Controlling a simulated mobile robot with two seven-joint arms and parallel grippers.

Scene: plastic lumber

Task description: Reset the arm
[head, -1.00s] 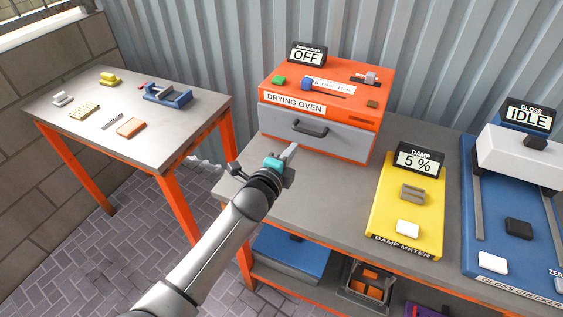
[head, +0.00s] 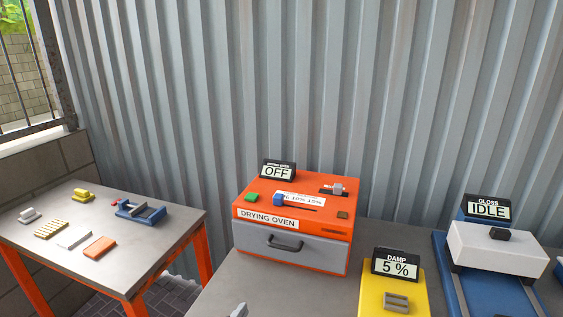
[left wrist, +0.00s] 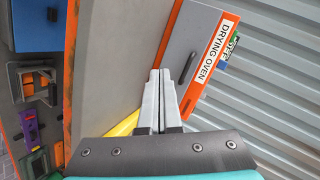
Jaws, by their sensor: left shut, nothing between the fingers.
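My left gripper (head: 238,311) shows only as a grey fingertip at the bottom edge of the head view, over the workbench in front of the drying oven. In the left wrist view its two grey fingers (left wrist: 160,82) are together with nothing between them. They point along the bench beside the oven. The orange drying oven (head: 340,238) has its grey drawer (head: 290,246) closed and its display (head: 278,170) reads OFF. The rest of my left arm is out of the head view. My right gripper is in neither view.
A yellow damp meter (head: 372,300) reading 5 % and a blue gloss checker (head: 455,285) reading IDLE stand right of the oven. A side table (head: 125,262) at left holds small tiles and a blue fixture (head: 140,212). A corrugated wall rises behind.

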